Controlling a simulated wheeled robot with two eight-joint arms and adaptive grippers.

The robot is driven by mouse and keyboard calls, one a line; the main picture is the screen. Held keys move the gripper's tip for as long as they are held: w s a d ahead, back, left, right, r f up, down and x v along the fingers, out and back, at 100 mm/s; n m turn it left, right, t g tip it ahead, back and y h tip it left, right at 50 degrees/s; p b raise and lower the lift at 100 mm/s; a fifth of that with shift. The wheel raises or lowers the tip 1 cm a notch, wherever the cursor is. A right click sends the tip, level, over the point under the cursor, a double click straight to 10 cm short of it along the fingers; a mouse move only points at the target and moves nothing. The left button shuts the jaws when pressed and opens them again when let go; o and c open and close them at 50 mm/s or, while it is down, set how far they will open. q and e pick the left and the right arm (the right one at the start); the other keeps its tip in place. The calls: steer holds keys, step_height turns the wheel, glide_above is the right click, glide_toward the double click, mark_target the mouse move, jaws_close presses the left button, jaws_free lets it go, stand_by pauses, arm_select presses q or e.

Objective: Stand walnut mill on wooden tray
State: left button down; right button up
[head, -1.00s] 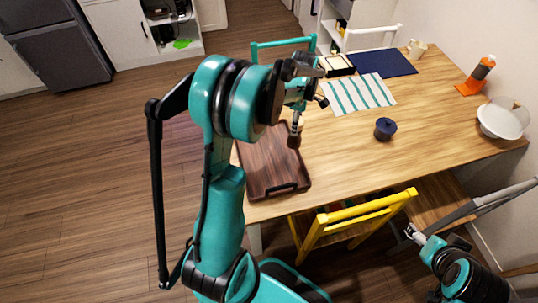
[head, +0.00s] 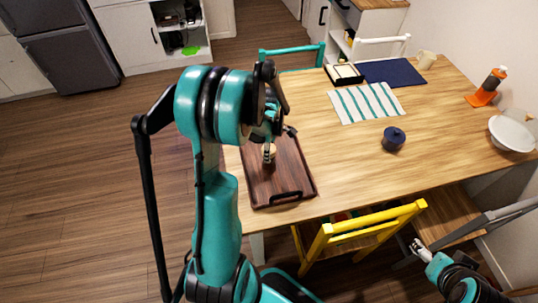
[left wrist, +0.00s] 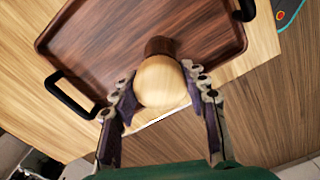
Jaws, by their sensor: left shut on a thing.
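The walnut mill (left wrist: 160,80) has a pale round top and a dark brown body. My left gripper (left wrist: 162,92) is shut on it, one finger on each side of the pale top. In the head view the mill (head: 269,150) is small and partly covered by my left gripper (head: 268,156). It is over the middle of the dark wooden tray (head: 285,185), which also fills the upper left wrist view (left wrist: 85,45). I cannot tell whether its base touches the tray. My right gripper (head: 420,250) is low at the right, beside the table, too small to read.
The tray lies at the table's (head: 340,165) left edge and has black handles. A yellow chair (head: 360,228) is at the front edge.

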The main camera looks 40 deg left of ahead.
arm_select(q)
step_height(320, 180, down, 2)
steer(key=shift+f, duration=0.25)
steer(key=shift+f+b, duration=0.1)
steer(key=shift+b, duration=0.3)
steer(key=c, duration=0.8)
jaws_free()
